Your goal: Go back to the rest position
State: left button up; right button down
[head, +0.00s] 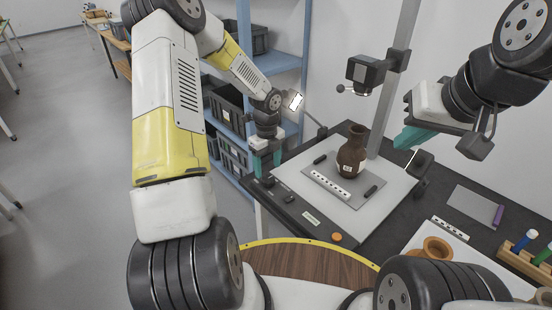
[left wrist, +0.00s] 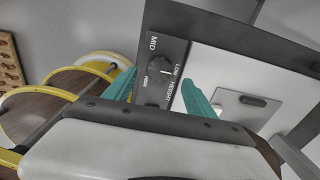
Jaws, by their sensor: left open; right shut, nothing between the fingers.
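My left gripper (head: 266,163) has teal fingers and hangs open and empty beside the left edge of the copy stand. In the left wrist view my left gripper (left wrist: 160,92) shows its fingers apart, in front of the stand's panel with a knob (left wrist: 160,66). My right gripper (head: 406,138) is shut and empty, raised to the right of the stand's post. A dark brown vase (head: 351,152) with a small label stands upright on the stand's grey plate (head: 318,176). Neither gripper touches the vase.
Lamps and a camera head (head: 366,72) surround the stand's post (head: 392,75). An orange-brown pot (head: 434,251), a scale bar (head: 451,229) and a wooden rack (head: 520,258) with markers are at right. A blue shelf (head: 275,63) with dark crates stands behind my left arm.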

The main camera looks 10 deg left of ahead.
pick_arm(q)
jog(key=shift+r, duration=1.3)
jog(key=shift+r, duration=0.15)
jog(key=s+r+n+t, duration=0.1)
jog(key=s+r+n, duration=0.45)
jog(key=r, duration=0.45)
jog(key=s+r+n+t, duration=0.2)
jog(key=s+r+n, duration=0.2)
jog(key=r+n, duration=0.45)
jog(key=s+d+r+n+t+h, duration=0.1)
jog(key=s+r+n, duration=0.4)
jog(key=s, duration=0.2)
jog(key=s+d+r+n+t+h, duration=0.1)
jog(key=s+r+n+t, duration=0.1)
jog(key=s+r+n, duration=0.3)
jog(key=s+n, duration=0.1)
jog(key=s, duration=0.1)
jog(key=shift+s, duration=0.4)
